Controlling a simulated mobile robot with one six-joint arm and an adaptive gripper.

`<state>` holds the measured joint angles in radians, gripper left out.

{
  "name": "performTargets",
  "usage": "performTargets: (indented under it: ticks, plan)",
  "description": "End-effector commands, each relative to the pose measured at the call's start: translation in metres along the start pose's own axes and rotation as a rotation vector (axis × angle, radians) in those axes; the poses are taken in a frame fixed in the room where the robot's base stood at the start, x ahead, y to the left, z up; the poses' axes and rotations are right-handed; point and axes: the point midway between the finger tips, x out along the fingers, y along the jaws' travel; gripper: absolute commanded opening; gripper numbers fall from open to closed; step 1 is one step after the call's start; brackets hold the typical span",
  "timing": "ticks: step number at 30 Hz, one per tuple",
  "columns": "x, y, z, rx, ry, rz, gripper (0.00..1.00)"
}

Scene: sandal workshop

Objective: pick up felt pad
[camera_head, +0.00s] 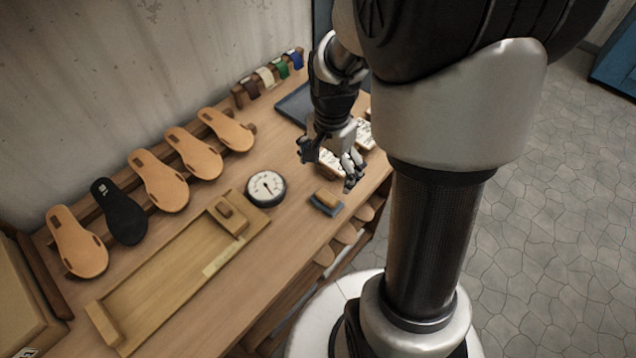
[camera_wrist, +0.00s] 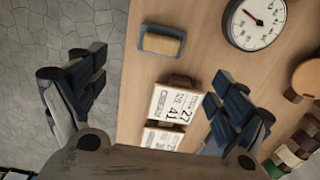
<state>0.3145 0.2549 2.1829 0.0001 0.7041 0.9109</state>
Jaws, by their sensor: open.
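The felt pad (camera_head: 318,207) looks like a blue-grey base under a tan block, lying on the workbench near its front edge. In the wrist view the felt pad (camera_wrist: 145,50) is at the top, beyond my fingertips, with nothing touching it. My gripper (camera_head: 331,163) is above the bench, behind the pad and over the white cards. In the wrist view my gripper (camera_wrist: 158,84) has its two fingers wide apart, with nothing held between them.
White printed cards (camera_wrist: 178,104) stand in wooden holders below my gripper. A round dial gauge (camera_head: 266,187) sits left of the pad. A wooden tray (camera_head: 150,290) and a row of sandal soles (camera_head: 160,182) fill the left. A dark tray (camera_head: 293,105) lies behind.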

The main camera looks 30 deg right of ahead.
Motion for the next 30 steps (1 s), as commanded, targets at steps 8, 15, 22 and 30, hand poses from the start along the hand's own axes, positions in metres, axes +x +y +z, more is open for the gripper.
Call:
performTargets:
  ticks: [8,15,22,30]
  plan:
    - [0.058,0.0,0.001,-0.002,-0.001,0.002,0.92]
    - [0.071,0.0,0.001,-0.003,0.0,0.0,0.92]
    - [0.1,-0.001,0.004,-0.004,-0.001,0.002,0.92]
    - [0.121,-0.002,0.004,-0.003,0.0,-0.001,0.92]
